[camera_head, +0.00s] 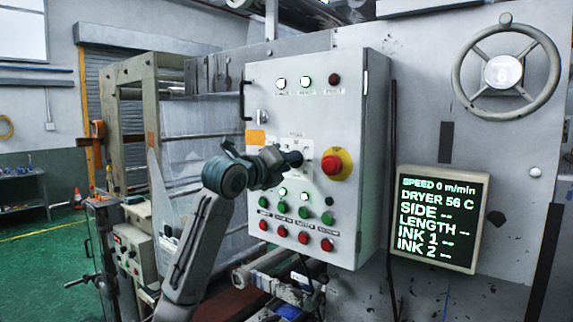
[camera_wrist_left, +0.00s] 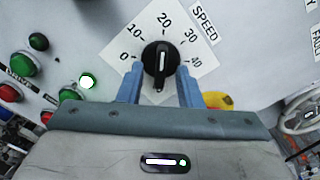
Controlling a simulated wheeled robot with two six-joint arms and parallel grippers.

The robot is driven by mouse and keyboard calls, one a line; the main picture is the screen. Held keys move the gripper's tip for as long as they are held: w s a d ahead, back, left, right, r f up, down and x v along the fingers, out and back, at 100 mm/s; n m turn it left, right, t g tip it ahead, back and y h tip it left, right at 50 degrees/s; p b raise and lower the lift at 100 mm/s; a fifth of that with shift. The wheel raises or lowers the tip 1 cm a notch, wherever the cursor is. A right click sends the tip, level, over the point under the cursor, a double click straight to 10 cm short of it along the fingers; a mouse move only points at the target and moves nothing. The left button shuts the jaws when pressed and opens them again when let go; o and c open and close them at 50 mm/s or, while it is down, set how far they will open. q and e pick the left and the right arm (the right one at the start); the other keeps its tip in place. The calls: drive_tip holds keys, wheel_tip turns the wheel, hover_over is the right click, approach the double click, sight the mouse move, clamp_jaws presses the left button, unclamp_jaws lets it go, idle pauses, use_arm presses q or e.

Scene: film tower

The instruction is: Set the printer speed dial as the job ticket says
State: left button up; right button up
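The speed dial (camera_wrist_left: 160,60) is a round black knob with a white pointer line on a white square plate marked 0 to 40. In the left wrist view its line points up, roughly at the 20. My left gripper (camera_wrist_left: 160,84) has its two blue fingers on either side of the knob, with no clear gap. In the head view my left gripper (camera_head: 292,159) is at the cabinet's front and hides most of the dial. The display screen (camera_head: 436,218) reads speed 0 m/min and dryer 56 C. I see no job ticket. My right gripper is not in view.
The grey control cabinet (camera_head: 345,90) carries a red emergency button on yellow (camera_head: 335,165) just right of the dial. Green and red buttons (camera_head: 304,213) sit below. A handwheel (camera_head: 507,70) is at upper right. Open green floor (camera_head: 50,245) lies at left.

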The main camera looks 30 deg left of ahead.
use_arm(q)
drive_tip(key=s+b, duration=0.6)
drive_tip(key=s, duration=0.4)
drive_tip(key=shift+s+a, duration=0.4)
drive_tip(key=shift+a, duration=0.05)
